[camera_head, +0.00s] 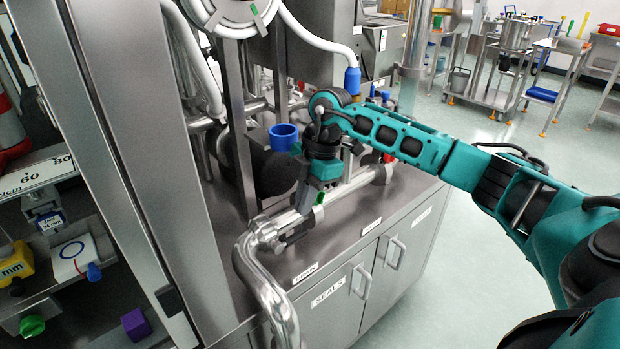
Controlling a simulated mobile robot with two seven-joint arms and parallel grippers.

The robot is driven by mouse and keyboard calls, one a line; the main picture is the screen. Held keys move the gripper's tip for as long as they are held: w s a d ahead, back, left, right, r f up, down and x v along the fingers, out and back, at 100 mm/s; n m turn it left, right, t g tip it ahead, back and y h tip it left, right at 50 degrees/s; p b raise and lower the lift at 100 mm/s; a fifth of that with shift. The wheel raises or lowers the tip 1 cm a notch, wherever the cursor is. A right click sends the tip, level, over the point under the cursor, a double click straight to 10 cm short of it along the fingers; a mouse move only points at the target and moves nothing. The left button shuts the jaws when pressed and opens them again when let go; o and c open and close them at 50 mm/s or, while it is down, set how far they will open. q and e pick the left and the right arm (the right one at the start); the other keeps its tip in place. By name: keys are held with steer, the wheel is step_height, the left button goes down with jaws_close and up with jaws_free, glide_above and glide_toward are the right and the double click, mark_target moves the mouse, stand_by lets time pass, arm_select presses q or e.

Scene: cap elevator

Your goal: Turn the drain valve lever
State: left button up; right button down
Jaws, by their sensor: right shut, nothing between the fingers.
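My right gripper (303,203) points down just above the horizontal steel drain pipe (345,188) on the cabinet top. Its fingers are shut with nothing between them. The drain valve (266,232) sits on this pipe, where it meets a bent pipe. A dark bar that looks like the valve lever (298,233) lies beside the pipe, just below the fingertips in the picture. I cannot tell whether the fingertips touch it. A small green piece (320,198) shows right of the fingers. My left gripper is not in view.
A steel cabinet (372,262) with labelled doors stands below the pipe. A blue cup-shaped part (284,136) and a steel upright (238,120) are close behind the gripper. A large steel column (130,150) blocks the left. The floor (470,260) right of the cabinet is clear.

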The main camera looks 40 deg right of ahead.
mark_target(301, 233)
steer(key=f, duration=0.3)
steer(key=w+f, duration=0.1)
steer(key=f, duration=0.1)
steer(key=shift+a+f, duration=0.1)
steer(key=shift+f, duration=0.2)
steer(key=shift+d+f+y+b, duration=0.3)
steer(key=shift+f+y, duration=0.2)
steer(key=shift+f, duration=0.2)
steer(key=shift+s+f, duration=0.1)
